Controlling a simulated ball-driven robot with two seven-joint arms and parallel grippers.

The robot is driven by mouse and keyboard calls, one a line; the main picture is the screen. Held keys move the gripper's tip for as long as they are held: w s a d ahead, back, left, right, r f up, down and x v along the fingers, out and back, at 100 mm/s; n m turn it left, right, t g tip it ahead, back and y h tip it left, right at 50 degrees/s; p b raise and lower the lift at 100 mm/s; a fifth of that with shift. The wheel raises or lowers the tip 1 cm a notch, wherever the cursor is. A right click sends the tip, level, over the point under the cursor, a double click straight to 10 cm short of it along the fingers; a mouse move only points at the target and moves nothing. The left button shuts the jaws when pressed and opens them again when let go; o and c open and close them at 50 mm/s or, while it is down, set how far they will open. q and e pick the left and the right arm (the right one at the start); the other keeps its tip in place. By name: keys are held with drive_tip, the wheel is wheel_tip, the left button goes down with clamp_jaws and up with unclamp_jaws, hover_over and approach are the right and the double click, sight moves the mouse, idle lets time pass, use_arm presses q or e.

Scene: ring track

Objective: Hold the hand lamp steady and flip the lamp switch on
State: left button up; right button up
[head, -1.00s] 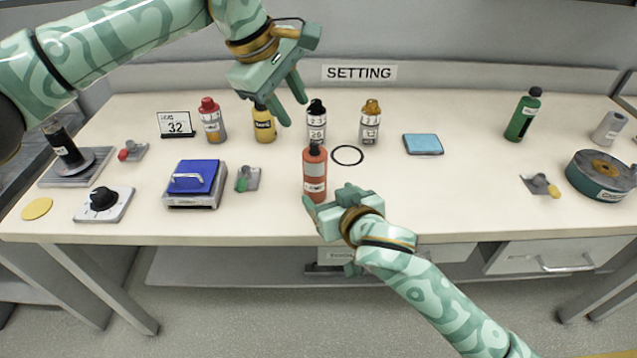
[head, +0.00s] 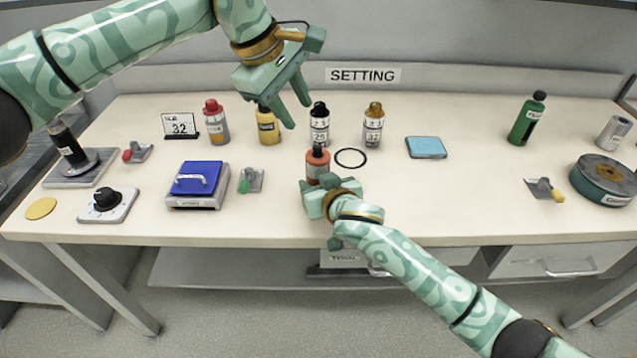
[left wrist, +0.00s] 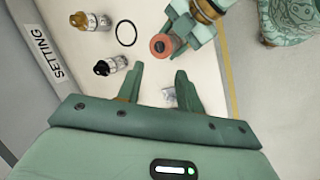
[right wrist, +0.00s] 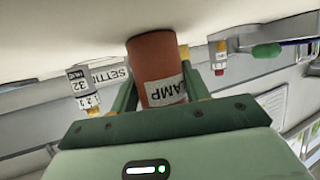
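The hand lamp (head: 318,167) is an orange-red cylinder with a dark top, upright on the table near the front edge. In the right wrist view the lamp (right wrist: 157,65) carries a white label reading "AMP". My left gripper (head: 298,113) is open and empty, above and behind the lamp. The left wrist view shows the lamp's round top (left wrist: 162,46) beyond the left fingertips (left wrist: 160,72). I cannot make out the switch's state.
Behind the lamp stand a black-capped bottle (head: 319,125), a gold-capped bottle (head: 373,125) and a yellow bottle (head: 267,127). A black ring (head: 351,158) lies beside the lamp. A blue-topped device (head: 197,185) and a green-handled tool (head: 249,180) are to the left.

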use_arm(q)
drive_tip(key=shift+f, duration=0.1)
drive_tip(key=c, duration=0.5)
drive_tip(key=s+d+f+g+h, duration=0.1)
drive_tip(key=s+d+f, duration=0.1)
drive_tip(key=s+d+f+n+g+h, duration=0.1)
drive_tip(key=s+d+f+h, duration=0.1)
drive_tip(key=shift+d+f+g+h, duration=0.1)
drive_tip(key=shift+f+g+h, duration=0.1)
drive_tip(key=shift+g+h, duration=0.15)
clamp_jaws()
drive_tip(key=s+d+f+n+g+h, duration=0.2)
drive_tip(key=s+d+n+h, duration=0.15)
drive_tip(key=n+h, duration=0.35)
drive_tip(key=a+f+n+t+h, duration=0.1)
drive_tip(key=a+f+n+t, duration=0.3)
drive_tip(key=a+n+t, duration=0.3)
drive_tip(key=w+a+f+n+t+h, duration=0.1)
drive_tip(key=a+f+n+t, duration=0.3)
drive_tip(key=n, duration=1)
drive_tip(key=a+t, duration=0.2)
drive_tip(key=t, duration=0.2)
drive_tip(key=shift+w+a+f, duration=0.15)
drive_tip(key=shift+a+f, duration=0.15)
drive_tip(key=shift+a, duration=0.1)
drive_tip(key=shift+h, duration=0.25)
